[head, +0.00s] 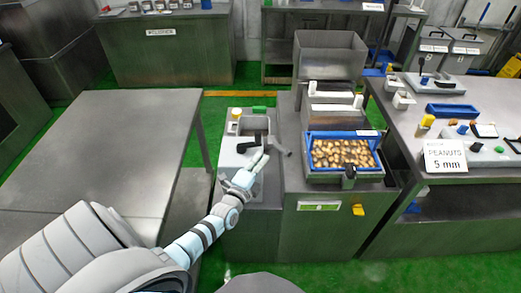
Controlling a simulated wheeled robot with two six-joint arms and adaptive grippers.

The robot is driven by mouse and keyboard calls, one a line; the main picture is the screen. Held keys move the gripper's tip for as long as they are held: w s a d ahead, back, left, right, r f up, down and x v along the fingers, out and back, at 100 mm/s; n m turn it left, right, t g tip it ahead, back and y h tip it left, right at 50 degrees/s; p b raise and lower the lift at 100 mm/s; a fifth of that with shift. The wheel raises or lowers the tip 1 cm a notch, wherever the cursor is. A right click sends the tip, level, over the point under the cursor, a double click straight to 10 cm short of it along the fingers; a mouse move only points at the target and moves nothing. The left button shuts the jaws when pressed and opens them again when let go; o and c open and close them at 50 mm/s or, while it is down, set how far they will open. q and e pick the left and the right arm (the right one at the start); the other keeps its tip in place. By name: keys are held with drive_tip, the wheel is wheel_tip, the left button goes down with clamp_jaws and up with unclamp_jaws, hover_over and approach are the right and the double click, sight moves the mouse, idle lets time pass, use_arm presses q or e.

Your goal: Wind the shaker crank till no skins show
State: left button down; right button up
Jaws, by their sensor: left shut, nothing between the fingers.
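The shaker stands in the middle, with a blue-rimmed tray (308,150) full of brown and pale nuts (342,153). I cannot tell skins from nuts at this size. A dark crank-like lever (281,148) sits on the grey box unit (229,150) left of the tray. My left gripper (264,156) is shut and empty at that lever, close to or touching it; I cannot tell which. A black knob (349,177) is at the tray's front. My right gripper is not in view.
A sign (445,155) reading "PEANUTS 5 mm" stands on the right bench (405,120), among small tools and trays. A bare grey table (100,150) is at left. A grey hopper (330,55) rises behind the tray. Green floor (240,80) shows between the benches.

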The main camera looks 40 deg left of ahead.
sight(260, 147)
use_arm(q)
drive_tip(key=w+a+b, duration=0.2)
drive_tip(key=w, duration=0.1)
drive_tip(key=w+a+b, duration=0.1)
drive_tip(key=shift+w+f+b, duration=0.3)
drive_tip(key=shift+w, duration=0.05)
drive_tip(key=shift+w+a+r, duration=0.1)
drive_tip(key=shift+w+a, duration=0.1)
drive_tip(key=shift+a, duration=0.3)
drive_tip(key=shift+r, duration=0.1)
drive_tip(key=shift+d, duration=0.1)
